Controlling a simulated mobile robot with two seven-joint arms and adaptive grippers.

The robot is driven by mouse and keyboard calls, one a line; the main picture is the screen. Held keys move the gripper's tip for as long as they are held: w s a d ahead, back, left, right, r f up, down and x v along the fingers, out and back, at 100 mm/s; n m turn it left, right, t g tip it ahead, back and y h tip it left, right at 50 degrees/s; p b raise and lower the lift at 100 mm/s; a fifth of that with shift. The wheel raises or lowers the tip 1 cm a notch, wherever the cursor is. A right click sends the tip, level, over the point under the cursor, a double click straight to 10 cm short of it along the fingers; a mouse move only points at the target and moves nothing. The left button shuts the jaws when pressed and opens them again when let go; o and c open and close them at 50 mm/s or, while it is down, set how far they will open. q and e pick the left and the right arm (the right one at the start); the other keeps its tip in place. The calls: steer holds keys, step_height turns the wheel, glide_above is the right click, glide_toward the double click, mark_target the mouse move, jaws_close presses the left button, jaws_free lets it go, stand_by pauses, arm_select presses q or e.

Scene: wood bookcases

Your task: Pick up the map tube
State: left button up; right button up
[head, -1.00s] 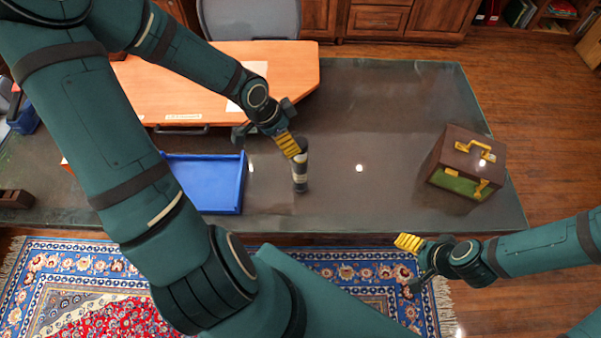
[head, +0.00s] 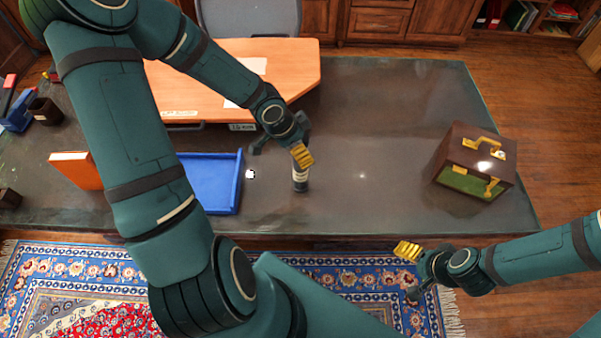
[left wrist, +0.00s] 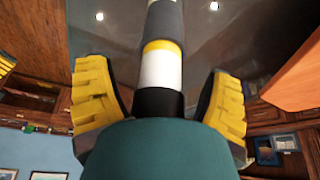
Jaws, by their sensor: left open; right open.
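The map tube (head: 300,181) is a dark cylinder with pale and yellow bands. It stands upright on the dark desk in the head view, its upper part partly hidden by my left gripper (head: 281,153). In the left wrist view the tube (left wrist: 162,66) runs down the middle between the yellow-padded fingers of my left gripper (left wrist: 160,104). Those fingers are open, with a visible gap on either side of the tube. My right gripper (head: 410,272) is open and empty, in front of the desk's front edge, away from the tube.
A blue tray (head: 228,207) lies left of the tube. A brown case (head: 470,165) with gold handles stands at the right of the desk (head: 385,120). A raised orange-wood surface (head: 295,70) is behind. An orange item (head: 78,170) stands at the left. Desk between tube and case is clear.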

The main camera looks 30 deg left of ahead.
arm_select(q)
jaws_close()
steer(key=shift+r, duration=0.1)
